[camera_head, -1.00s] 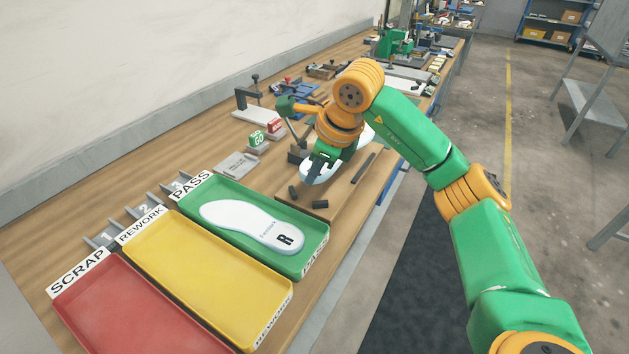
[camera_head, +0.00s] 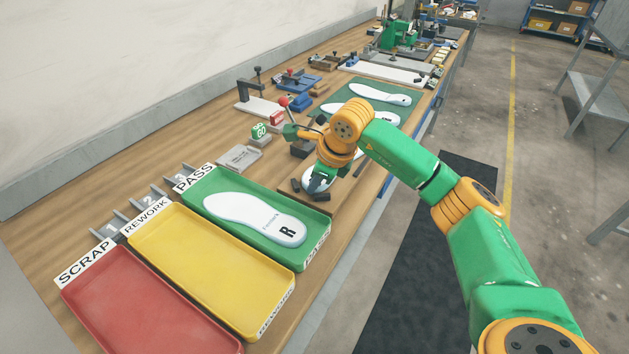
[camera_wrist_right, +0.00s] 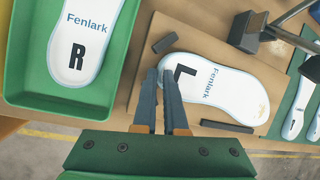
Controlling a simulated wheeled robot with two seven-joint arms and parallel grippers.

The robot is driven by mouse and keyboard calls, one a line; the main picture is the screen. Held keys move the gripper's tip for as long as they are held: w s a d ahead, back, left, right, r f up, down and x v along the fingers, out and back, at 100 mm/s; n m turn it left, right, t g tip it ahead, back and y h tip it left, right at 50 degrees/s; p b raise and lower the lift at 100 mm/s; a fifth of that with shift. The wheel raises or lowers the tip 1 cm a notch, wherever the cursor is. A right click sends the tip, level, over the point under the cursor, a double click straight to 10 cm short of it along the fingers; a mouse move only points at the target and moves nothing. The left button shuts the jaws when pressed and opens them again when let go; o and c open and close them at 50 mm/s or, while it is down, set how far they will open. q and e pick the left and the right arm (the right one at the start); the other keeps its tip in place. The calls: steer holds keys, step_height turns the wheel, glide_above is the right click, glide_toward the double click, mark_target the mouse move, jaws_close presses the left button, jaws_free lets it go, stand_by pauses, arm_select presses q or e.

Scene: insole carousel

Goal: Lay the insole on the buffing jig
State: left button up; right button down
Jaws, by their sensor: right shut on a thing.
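The white insole marked L (camera_wrist_right: 225,88) lies over the brown board of the jig (camera_wrist_right: 140,97), between dark stop blocks; I cannot tell whether it rests fully flat. In the head view it is partly hidden by my arm, with its heel (camera_head: 312,172) showing. My right gripper (camera_wrist_right: 165,74) is shut on the heel end of this insole, its fingers reaching over the edge beside the L. In the head view my right gripper (camera_head: 319,184) is low over the board's near end. My left gripper is not in view.
A green PASS tray (camera_head: 318,245) holds an insole marked R (camera_head: 255,218). Yellow (camera_head: 210,265) and red (camera_head: 140,310) trays stand nearer. More insoles lie on a green mat (camera_head: 400,112) behind. A dark post tool (camera_wrist_right: 248,30) stands close beside the jig.

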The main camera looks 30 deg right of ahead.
steer(key=shift+f, duration=0.2)
steer(key=c, duration=1)
jaws_free()
steer(key=shift+r, duration=0.1)
steer(key=shift+r, duration=0.1)
steer(key=v, duration=1.3)
steer(key=shift+w, duration=0.15)
